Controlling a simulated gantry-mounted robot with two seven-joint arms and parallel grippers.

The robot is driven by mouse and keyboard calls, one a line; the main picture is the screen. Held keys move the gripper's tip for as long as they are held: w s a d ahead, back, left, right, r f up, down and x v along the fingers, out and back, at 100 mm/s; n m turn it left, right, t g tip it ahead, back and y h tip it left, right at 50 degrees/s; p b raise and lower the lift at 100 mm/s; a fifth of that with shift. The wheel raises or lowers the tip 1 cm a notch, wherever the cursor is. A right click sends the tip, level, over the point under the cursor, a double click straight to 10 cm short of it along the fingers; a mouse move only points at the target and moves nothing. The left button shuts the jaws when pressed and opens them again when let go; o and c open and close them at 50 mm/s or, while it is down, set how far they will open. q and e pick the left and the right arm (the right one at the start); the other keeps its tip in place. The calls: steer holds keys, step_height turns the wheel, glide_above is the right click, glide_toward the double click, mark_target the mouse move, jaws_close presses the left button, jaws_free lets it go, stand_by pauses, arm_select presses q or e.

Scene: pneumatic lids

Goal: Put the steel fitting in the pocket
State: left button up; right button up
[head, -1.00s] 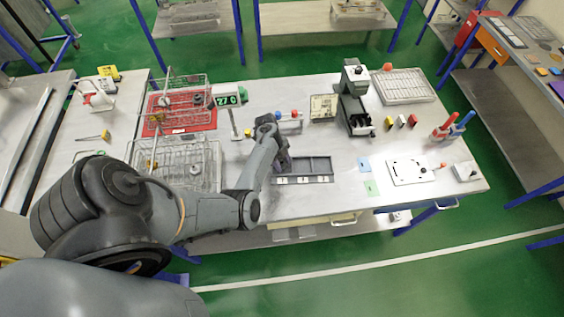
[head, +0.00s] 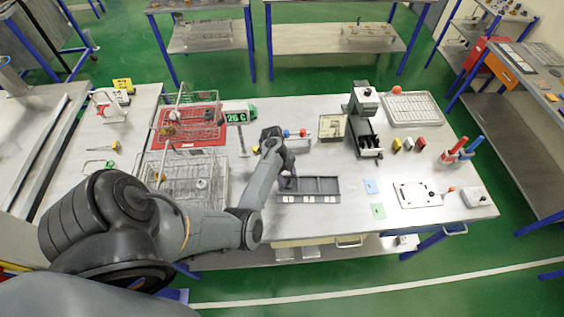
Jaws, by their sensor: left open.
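My left gripper (head: 288,182) points down at the left end of a dark grey tray (head: 322,186) with several pockets and white labels along its front edge. Its jaws are open, but its fingertips are small and partly hidden by my own arm. I cannot make out a steel fitting at the gripper or in the tray's visible pockets. A small round metal part (head: 201,183) sits in the near wire basket (head: 218,165), and I cannot tell whether it is a steel fitting. My right gripper is not in view.
A far wire basket stands on a red mat (head: 205,143) beside a green-framed display (head: 240,114). A dark press-like device (head: 364,130) stands behind the tray. A white plate (head: 418,195) and blue (head: 371,186) and green cards (head: 378,211) lie to the right. The bench between is clear.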

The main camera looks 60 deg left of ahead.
arm_select(q)
steer(key=s+a+r+n+y+b, duration=0.1)
steer(key=s+a+r+n+y, duration=0.2)
steer(key=r, duration=0.6)
steer(key=s+d+r+n, duration=0.2)
steer(key=s+d+n, duration=0.1)
steer(key=d, duration=0.7)
steer(key=s+d+r+n+t, duration=0.1)
steer(key=s+d+r+n, duration=0.1)
steer(key=d, duration=0.8)
steer(key=s+d+r+n+t+y, duration=0.1)
steer(key=s+d+n, duration=0.3)
steer(key=d, duration=0.6)
steer(key=shift+s+d+r, duration=0.2)
steer(key=shift+s+r, duration=0.3)
steer(key=shift+s, duration=0.2)
steer(key=shift+r, duration=0.15)
